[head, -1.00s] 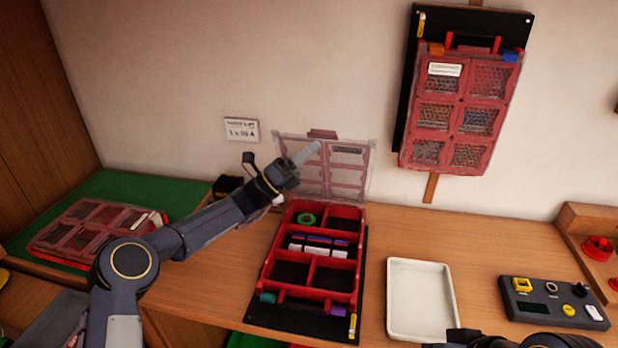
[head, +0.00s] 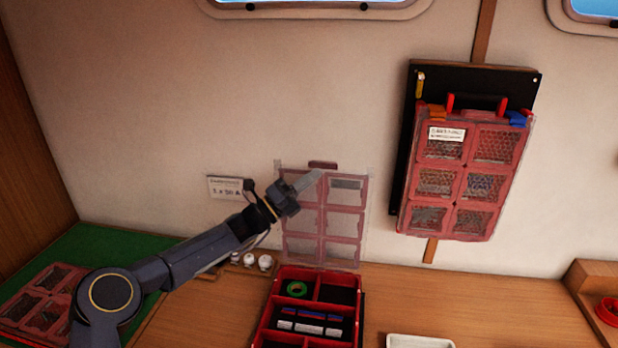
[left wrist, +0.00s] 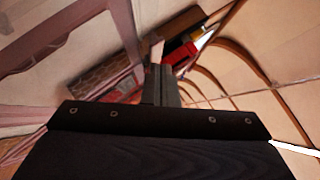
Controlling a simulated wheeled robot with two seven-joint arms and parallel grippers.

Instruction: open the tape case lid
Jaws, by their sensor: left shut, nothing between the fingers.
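The red tape case (head: 262,318) lies open on the bench. Its clear lid (head: 345,222) with pink frames stands upright at the back of the case, close to the wall. My left gripper (head: 308,182) is shut and empty, and its fingertips overlap the upper left of the lid in the head view; I cannot tell whether they touch it. The shut fingers also show in the left wrist view (left wrist: 162,86). A green tape roll (head: 297,288) and several small blue, red and white pieces lie in the case. Its front is cut off. My right gripper is out of view.
A second red case (head: 472,185) hangs on a black board on the wall. Another case (head: 38,305) lies on the green mat at the left. A white tray (head: 420,341) is at the bottom edge. Several white knobs (head: 265,262) stand left of the lid.

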